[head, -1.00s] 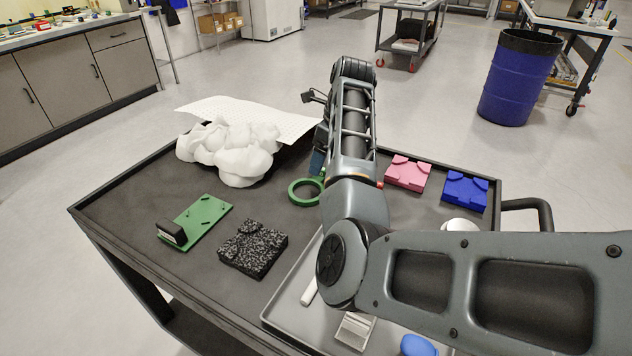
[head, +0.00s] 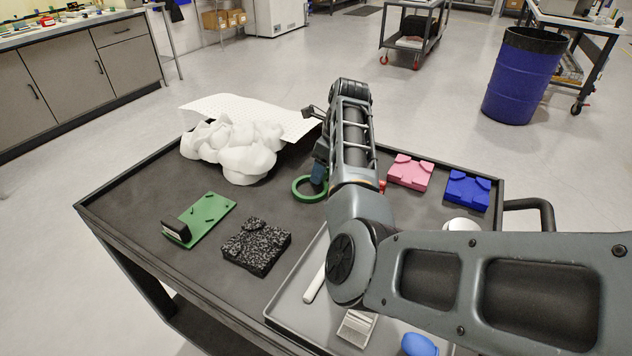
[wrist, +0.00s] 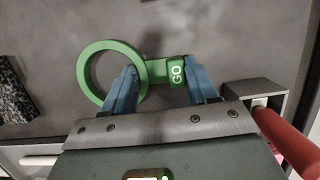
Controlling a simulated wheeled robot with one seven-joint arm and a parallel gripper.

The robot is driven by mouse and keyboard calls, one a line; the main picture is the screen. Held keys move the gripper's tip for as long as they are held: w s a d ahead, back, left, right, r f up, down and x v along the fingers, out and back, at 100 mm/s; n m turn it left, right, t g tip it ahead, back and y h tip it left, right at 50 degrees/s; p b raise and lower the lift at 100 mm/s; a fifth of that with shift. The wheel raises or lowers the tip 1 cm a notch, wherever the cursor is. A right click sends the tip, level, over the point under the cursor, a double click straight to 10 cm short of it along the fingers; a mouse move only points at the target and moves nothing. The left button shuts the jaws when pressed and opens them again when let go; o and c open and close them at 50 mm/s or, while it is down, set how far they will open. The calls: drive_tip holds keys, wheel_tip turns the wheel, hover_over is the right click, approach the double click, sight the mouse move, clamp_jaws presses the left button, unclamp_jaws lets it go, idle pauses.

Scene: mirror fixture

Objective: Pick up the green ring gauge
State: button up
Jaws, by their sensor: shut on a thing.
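The green ring gauge (head: 297,190) lies on the dark cart top near the middle, partly hidden by my arm in the head view. In the wrist view the gauge (wrist: 87,70) shows its round ring at left and a short handle marked "GO" at right. My gripper (wrist: 163,72) has its blue fingers either side of the handle. The left finger is in the ring's opening and the right finger is past the handle's outer end. It is shut on the gauge. In the head view a blue finger of my gripper (head: 320,176) reaches down at the ring.
White crumpled cloth (head: 232,150), a green plate (head: 207,217) and a black speckled block (head: 256,246) lie left and front. Pink (head: 410,173) and blue (head: 467,190) blocks are at right. A grey tray (head: 283,308) is in front. A red rod (wrist: 285,140) is right of my gripper.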

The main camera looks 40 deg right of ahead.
drive_tip(key=c, duration=0.3)
